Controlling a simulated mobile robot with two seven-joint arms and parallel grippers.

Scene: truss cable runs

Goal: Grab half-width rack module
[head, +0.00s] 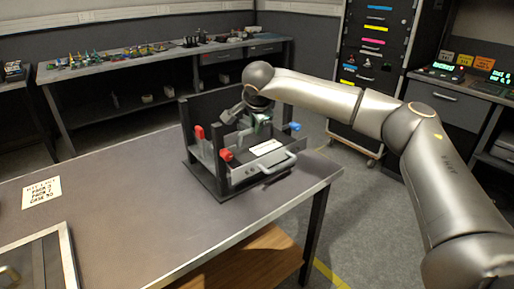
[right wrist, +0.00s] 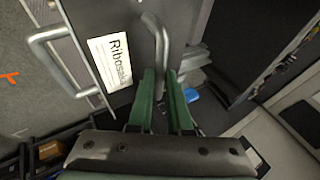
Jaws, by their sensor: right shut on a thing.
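The half-width rack module (head: 247,171) is a grey box with a white label and a silver handle (head: 280,166) at its near side. It sits in a dark open frame (head: 222,187) on the table. My right gripper (head: 262,122) reaches down to the far side of the module. In the right wrist view my green-padded fingers (right wrist: 160,78) are shut on a second silver handle (right wrist: 157,40) of the module, beside the white label (right wrist: 110,60). The first handle shows at upper left. My left gripper is in neither view.
Red clips (head: 226,155) and a blue clip (head: 295,127) sit on the frame. The table (head: 130,200) is clear to the left, apart from a paper card (head: 41,192) and a metal-edged tray (head: 68,262). A tall equipment rack (head: 378,40) stands behind.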

